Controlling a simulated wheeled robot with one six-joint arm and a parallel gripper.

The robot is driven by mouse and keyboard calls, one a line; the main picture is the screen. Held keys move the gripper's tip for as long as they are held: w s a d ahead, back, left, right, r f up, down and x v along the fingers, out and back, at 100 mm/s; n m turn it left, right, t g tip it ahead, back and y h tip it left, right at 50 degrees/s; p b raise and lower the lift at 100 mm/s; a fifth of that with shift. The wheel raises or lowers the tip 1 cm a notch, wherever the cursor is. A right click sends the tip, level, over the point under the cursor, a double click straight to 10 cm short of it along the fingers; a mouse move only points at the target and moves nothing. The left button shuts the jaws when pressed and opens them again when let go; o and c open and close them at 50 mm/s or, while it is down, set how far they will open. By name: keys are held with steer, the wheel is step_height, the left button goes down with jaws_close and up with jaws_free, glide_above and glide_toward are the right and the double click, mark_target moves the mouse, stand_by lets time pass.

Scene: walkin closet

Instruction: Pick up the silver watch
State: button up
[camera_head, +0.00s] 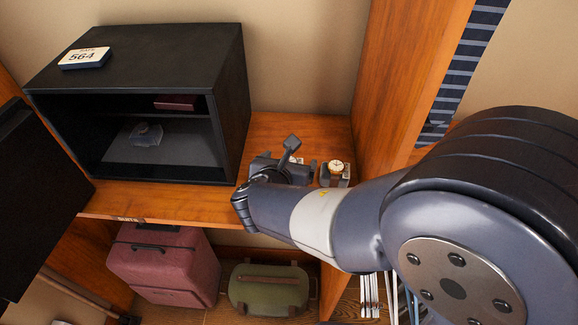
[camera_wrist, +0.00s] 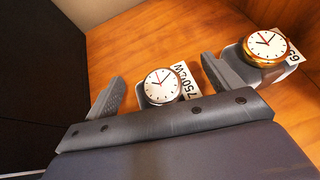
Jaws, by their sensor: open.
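The silver watch (camera_wrist: 161,87), with a white face, sits on a dark holder with a white numbered tag behind it. In the wrist view it lies between the two fingers of my gripper (camera_wrist: 166,86), which is open, with space on both sides of the watch. In the head view my gripper (camera_head: 284,165) is low over the wooden shelf, and I cannot make out the silver watch there. Whether the fingers are level with the watch is hard to tell.
A gold watch (camera_wrist: 265,47) on its own stand is close beside my right finger; it also shows in the head view (camera_head: 336,167). An open black safe (camera_head: 233,105) stands left on the wooden shelf (camera_head: 180,204). A wooden upright (camera_head: 400,80) rises at right.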

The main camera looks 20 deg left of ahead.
steer(key=shift+w+f, duration=0.3)
steer(key=shift+w, duration=0.25)
steer(key=shift+c, duration=0.3)
steer(key=c, duration=1.3)
